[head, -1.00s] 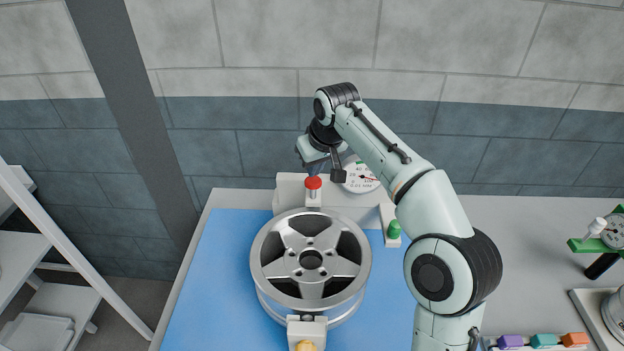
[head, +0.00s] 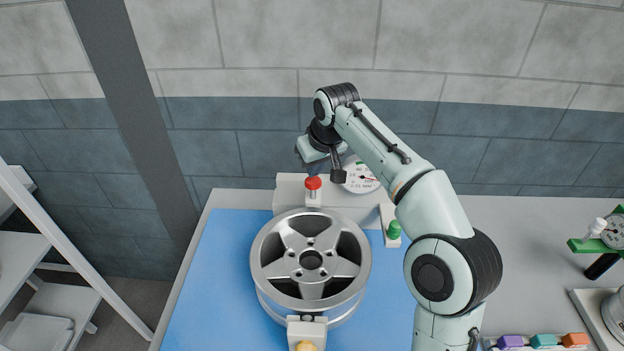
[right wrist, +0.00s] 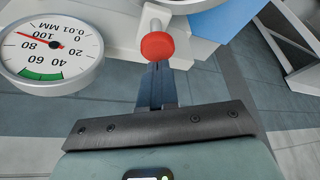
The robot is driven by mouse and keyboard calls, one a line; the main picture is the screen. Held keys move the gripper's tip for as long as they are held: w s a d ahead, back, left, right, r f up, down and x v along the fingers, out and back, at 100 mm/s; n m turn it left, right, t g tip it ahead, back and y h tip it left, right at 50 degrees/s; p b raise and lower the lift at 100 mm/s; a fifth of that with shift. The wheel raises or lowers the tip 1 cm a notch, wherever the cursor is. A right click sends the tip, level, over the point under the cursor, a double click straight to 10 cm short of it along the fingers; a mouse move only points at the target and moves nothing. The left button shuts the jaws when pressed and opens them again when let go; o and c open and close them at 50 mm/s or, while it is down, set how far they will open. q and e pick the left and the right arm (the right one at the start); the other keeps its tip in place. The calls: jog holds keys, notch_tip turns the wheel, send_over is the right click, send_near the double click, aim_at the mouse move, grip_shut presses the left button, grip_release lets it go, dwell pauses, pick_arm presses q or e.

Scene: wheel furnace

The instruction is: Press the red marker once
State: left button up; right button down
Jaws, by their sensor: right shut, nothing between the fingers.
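The red marker (head: 313,183) is a red cap on a pale stem, standing at the back of the fixture behind the wheel. In the right wrist view the red marker (right wrist: 157,46) is just past the fingertips. My right gripper (head: 315,171) points down right above the red cap, its fingers shut and empty. In the right wrist view the shut fingertips (right wrist: 158,68) are at the cap's edge. I cannot tell whether they touch it. My left gripper is not in view.
A silver wheel (head: 279,254) sits on the blue mat (head: 215,285). A dial gauge (head: 360,178), also in the wrist view (right wrist: 50,50), is close beside the gripper. A green knob (head: 394,230) is to the right. Coloured blocks (head: 543,341) lie at the right front.

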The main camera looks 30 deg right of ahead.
aim_at(313, 180)
jog(key=shift+f, duration=0.1)
dwell(0.6)
jog(key=shift+f+b, duration=0.7)
jog(key=shift+f, duration=0.85)
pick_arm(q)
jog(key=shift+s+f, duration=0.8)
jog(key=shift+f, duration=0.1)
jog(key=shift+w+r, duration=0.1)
pick_arm(e)
jog(key=shift+r, duration=0.15)
jog(key=shift+r+p, duration=1.1)
jog(key=shift+r, duration=0.45)
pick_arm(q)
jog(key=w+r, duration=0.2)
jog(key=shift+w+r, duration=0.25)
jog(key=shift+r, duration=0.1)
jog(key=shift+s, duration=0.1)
